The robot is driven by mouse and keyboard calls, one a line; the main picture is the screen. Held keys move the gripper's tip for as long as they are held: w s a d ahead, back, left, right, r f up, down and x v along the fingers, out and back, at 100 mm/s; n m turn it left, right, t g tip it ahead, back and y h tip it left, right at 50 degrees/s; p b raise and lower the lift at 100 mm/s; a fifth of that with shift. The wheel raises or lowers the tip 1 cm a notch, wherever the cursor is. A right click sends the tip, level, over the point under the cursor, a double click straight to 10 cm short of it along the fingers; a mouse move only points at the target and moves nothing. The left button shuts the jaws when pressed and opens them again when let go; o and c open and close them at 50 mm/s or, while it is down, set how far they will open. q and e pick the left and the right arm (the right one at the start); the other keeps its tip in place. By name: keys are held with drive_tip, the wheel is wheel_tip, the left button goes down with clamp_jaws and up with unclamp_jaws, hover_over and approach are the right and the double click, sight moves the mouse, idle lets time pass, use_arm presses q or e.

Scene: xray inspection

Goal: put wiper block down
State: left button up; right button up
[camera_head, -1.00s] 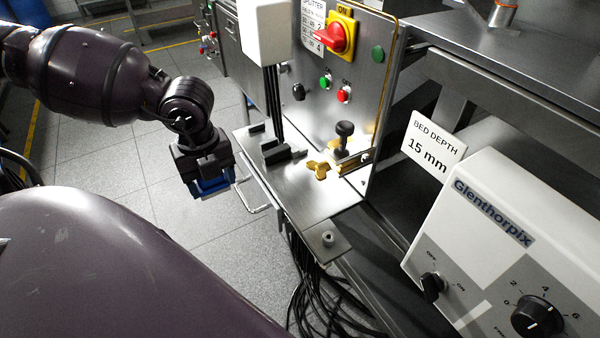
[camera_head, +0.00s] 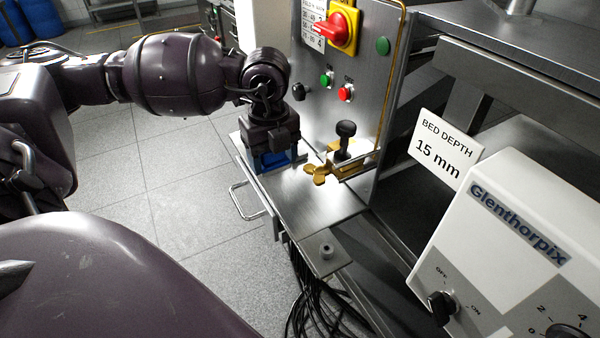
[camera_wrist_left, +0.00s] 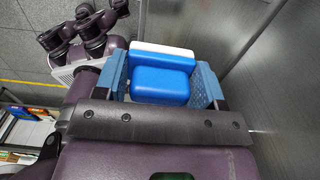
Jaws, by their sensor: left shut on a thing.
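The wiper block shows in the left wrist view as a blue block (camera_wrist_left: 160,82) with a white layer (camera_wrist_left: 165,48) on its far side. My left gripper (camera_wrist_left: 164,84) is shut on it, with a blue finger pad on each side. In the head view my left gripper (camera_head: 272,158) is low over the left part of the small metal shelf (camera_head: 322,207), in front of the upright panel. The gripper hides most of the block there. I cannot tell whether the block touches the shelf. My right gripper is not in view.
Brass wing pieces (camera_head: 317,174) and a black knob (camera_head: 345,130) are just right of the gripper. The panel carries a red switch (camera_head: 343,28) and small buttons. A wire handle (camera_head: 246,202) juts from the shelf's left side.

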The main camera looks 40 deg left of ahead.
use_arm(q)
drive_tip(key=b, duration=0.1)
hover_over(298, 183)
drive_tip(key=shift+f, duration=0.55)
drive_tip(key=shift+s+a+f, duration=0.1)
drive_tip(key=shift+s+f, duration=0.05)
drive_tip(key=shift+f, duration=0.5)
drive_tip(key=f, duration=0.3)
drive_tip(key=f+b, duration=0.1)
drive_tip(key=shift+w+f, duration=0.2)
drive_tip(key=shift+w, duration=0.05)
drive_tip(key=shift+r, duration=0.1)
drive_tip(key=o, duration=0.8)
drive_tip(key=shift+o, duration=0.2)
